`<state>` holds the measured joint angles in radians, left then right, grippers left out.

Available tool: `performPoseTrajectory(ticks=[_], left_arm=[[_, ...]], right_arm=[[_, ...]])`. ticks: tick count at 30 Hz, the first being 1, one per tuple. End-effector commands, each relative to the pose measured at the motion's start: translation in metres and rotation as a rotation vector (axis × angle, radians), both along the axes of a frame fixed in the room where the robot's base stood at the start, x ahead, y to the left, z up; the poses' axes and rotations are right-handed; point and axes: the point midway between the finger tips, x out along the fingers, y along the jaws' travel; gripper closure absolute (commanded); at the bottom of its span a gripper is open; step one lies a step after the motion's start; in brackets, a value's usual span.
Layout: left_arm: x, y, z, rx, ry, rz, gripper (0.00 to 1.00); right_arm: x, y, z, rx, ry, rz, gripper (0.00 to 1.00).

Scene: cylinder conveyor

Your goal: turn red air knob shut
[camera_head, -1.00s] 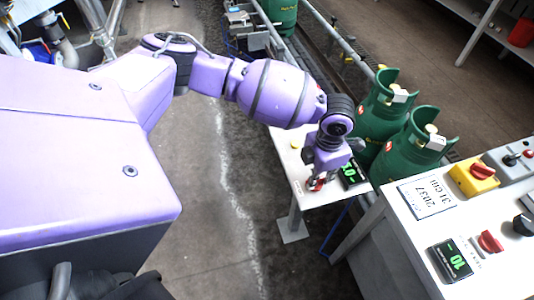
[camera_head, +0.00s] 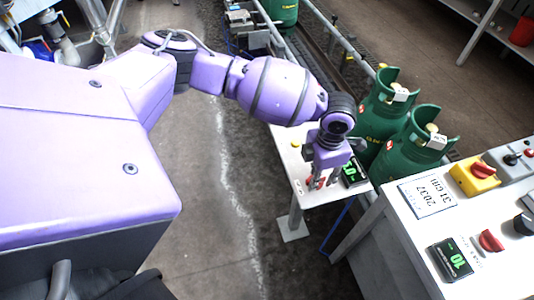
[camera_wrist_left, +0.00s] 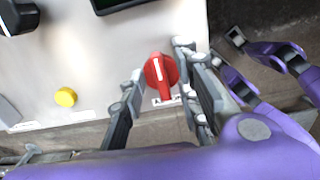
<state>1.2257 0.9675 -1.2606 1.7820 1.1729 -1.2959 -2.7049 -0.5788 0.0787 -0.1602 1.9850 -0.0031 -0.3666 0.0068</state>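My left gripper (camera_wrist_left: 160,66) is open, with one fingertip on each side of the knob. The right-hand fingertip is very close to the knob; I cannot tell whether it touches. In the head view, my left gripper (camera_head: 322,182) points down over the small white table (camera_head: 335,197), and its fingers partly hide the red knob there.
A green-digit display (camera_head: 354,172) and a yellow button (camera_wrist_left: 66,97) are near the knob. Green gas cylinders (camera_head: 417,145) stand just behind. A nearer white panel (camera_head: 408,232) carries another red knob (camera_head: 490,241) and a yellow box (camera_head: 473,177).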

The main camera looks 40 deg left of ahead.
Motion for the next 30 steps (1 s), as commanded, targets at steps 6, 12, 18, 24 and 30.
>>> performPoseTrajectory(ticks=[6,12,18,24,30], left_arm=[[0.001,0.0,0.004,-0.001,-0.002,0.0,0.7],[0.002,-0.001,0.034,-0.002,-0.005,0.0,0.7],[0.002,0.0,0.078,-0.001,-0.006,-0.001,0.7],[0.001,0.0,0.11,-0.001,-0.004,0.0,0.7],[0.0,0.0,0.121,0.0,-0.001,0.0,0.7]], right_arm=[[0.001,0.0,0.0,-0.002,-0.001,0.006,1.0],[0.0,0.0,0.0,0.0,0.0,0.004,1.0],[0.0,0.0,0.0,-0.001,0.001,0.002,1.0],[-0.001,0.0,-0.001,0.0,0.001,0.001,1.0],[-0.001,0.0,-0.001,-0.001,0.002,0.001,1.0]])
